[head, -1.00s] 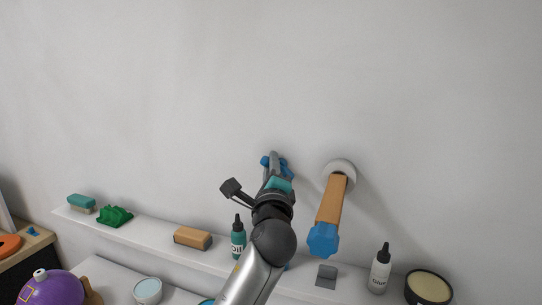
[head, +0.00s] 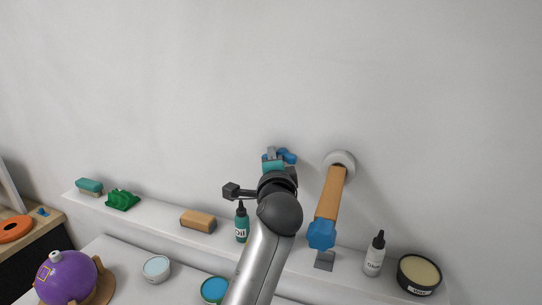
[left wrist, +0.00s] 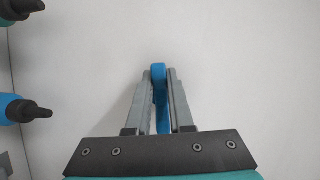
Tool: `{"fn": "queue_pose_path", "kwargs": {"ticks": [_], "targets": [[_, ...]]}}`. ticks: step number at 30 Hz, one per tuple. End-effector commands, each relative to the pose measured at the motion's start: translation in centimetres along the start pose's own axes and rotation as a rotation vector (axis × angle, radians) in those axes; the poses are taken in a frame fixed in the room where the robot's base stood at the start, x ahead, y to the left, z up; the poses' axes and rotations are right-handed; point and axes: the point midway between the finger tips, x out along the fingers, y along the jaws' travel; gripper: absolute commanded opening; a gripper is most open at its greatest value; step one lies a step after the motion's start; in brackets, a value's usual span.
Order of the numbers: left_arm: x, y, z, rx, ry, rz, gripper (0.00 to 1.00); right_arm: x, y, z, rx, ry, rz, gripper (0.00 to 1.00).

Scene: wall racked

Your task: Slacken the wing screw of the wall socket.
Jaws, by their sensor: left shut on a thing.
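A blue winged piece, seemingly the wing screw (head: 287,155), shows at the wall just beyond my left gripper (head: 272,156). In the left wrist view the grey fingers (left wrist: 160,75) are shut on the blue wing (left wrist: 160,100), which stands edge-on between them. The gripper hides part of the screw and what it sits in. Right of it, a pale round wall mount (head: 341,159) holds a wooden bar (head: 331,192) with a blue faceted end (head: 321,234), apart from my gripper. My right gripper is not in view.
Below, a white ledge (head: 150,214) carries a wooden block (head: 198,220), a teal oil bottle (head: 241,225), a white glue bottle (head: 374,254) and a round tin (head: 419,274). A purple round pot (head: 66,278) stands lower left. The wall above is clear.

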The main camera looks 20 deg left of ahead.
Motion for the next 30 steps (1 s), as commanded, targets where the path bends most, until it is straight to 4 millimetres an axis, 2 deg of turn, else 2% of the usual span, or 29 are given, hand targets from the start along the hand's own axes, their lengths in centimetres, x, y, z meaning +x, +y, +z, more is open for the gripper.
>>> {"fn": "queue_pose_path", "kwargs": {"ticks": [1,13,14,21,30], "targets": [[-0.14,0.44,-0.54,-0.007,0.013,0.012,0.00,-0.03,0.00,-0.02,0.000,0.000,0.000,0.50],[-0.13,0.37,-0.55,-0.012,0.014,0.012,0.00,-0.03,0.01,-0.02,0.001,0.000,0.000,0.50],[-0.13,0.36,-0.55,-0.012,0.014,0.012,0.21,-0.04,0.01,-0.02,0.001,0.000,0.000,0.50],[-0.10,0.19,-0.44,-0.011,0.011,0.008,0.48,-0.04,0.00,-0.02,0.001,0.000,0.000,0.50],[-0.04,-0.17,-0.21,-0.011,0.005,0.004,0.50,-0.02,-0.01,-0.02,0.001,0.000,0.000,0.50]]}}
